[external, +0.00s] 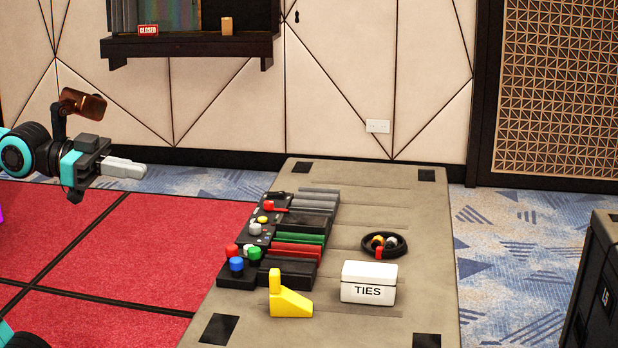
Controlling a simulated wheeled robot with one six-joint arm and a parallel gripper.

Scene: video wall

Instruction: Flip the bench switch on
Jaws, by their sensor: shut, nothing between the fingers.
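My gripper (139,170) is at the left, in the air above the red floor, with its pale fingers shut and pointing right. It is empty and well apart from the bench (405,205). Along the bench's left side stands a row of black control boxes (236,281). They carry a red-ended lever (275,206), a yellow button (262,219), a grey knob (255,229) and red, blue (236,264) and green (254,253) knobs. I cannot tell for certain which control is the bench switch, nor its on or off position.
A yellow wedge with an upright post (289,303) and a white box marked TIES (368,283) stand at the bench's near end. A black round tray (401,250) holds small coloured pieces. A dark case (598,275) stands at right. Open air separates my gripper and the bench.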

